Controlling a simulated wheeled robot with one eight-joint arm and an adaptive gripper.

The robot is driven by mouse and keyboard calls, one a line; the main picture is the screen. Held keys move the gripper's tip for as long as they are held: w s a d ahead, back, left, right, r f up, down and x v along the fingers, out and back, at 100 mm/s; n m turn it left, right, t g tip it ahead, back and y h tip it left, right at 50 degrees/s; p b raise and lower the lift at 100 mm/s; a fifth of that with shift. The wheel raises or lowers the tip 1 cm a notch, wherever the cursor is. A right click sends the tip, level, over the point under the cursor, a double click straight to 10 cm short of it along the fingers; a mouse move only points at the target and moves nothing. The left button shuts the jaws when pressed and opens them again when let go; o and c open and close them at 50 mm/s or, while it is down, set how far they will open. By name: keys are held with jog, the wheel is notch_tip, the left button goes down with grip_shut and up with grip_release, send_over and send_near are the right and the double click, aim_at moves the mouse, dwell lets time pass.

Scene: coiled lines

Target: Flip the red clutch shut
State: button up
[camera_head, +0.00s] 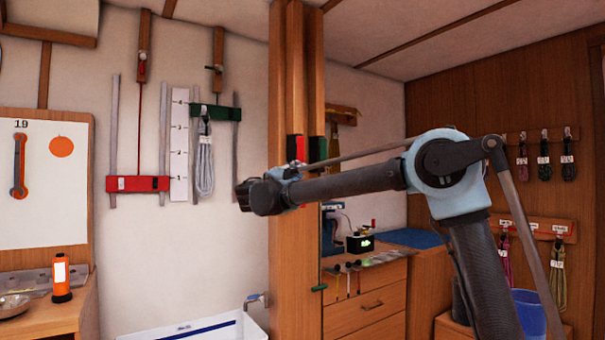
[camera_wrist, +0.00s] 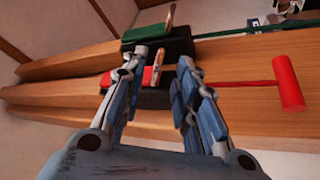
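The red clutch (camera_head: 295,148) sits on the wooden post, beside the green clutch (camera_head: 318,149). In the wrist view the red clutch (camera_wrist: 148,77) is between and just beyond the fingers, partly hidden by them. Its lever (camera_wrist: 159,63), with a copper-coloured tip, stands out from the body and shows in the gap. My gripper (camera_wrist: 163,62) is open, with a finger on either side of the lever; I cannot tell whether either touches it. In the head view I cannot make out the fingers.
The green clutch (camera_wrist: 155,45) with its own lever lies close beside the red one. A red handle (camera_wrist: 289,83) hangs on the red line, right of the fingers in the wrist view. The wooden post (camera_head: 284,270) stands close to my arm, left of a drawer cabinet (camera_head: 365,310).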

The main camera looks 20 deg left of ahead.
jog(key=shift+v, duration=1.95)
jog(key=shift+d, duration=0.1)
